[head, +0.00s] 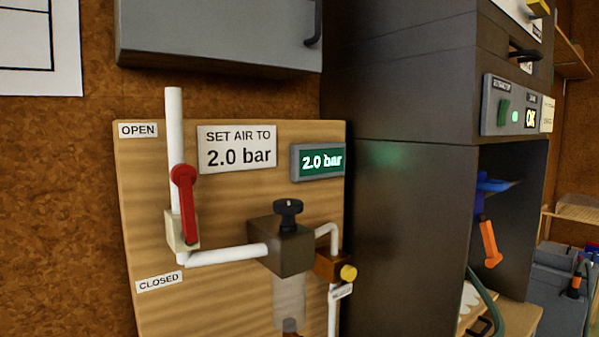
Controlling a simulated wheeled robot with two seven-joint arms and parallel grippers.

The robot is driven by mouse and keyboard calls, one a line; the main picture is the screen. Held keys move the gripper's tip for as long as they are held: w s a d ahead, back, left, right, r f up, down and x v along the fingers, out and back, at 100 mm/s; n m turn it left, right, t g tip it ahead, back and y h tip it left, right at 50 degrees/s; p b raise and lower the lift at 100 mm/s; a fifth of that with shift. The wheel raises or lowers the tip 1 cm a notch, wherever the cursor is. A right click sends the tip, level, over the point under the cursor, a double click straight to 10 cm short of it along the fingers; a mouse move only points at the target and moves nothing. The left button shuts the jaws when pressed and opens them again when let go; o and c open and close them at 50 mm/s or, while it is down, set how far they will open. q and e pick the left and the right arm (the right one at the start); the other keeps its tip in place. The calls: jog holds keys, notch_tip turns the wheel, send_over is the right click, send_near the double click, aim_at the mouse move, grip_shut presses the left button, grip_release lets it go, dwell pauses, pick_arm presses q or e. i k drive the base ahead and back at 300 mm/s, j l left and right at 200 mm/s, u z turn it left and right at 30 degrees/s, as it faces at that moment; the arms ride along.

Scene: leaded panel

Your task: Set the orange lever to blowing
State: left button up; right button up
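An orange lever (489,244) hangs down, slightly tilted, inside the open bay of the dark cabinet at the right. A blue part (480,204) sits just above it, and another blue piece (495,185) is higher up. No label for blowing is readable beside the lever. Neither of my grippers is in view.
A wooden board (230,215) carries a red valve lever (183,190) pointing up towards OPEN, a black knob (288,208) and a green display (318,162) reading 2.0 bar. The dark cabinet (400,230) stands right of it. A green hose (486,295) runs below the orange lever.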

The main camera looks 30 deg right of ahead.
aim_at(493, 257)
jog(key=z, duration=2)
jog(key=i+l, duration=0.2)
jog(key=l, duration=0.2)
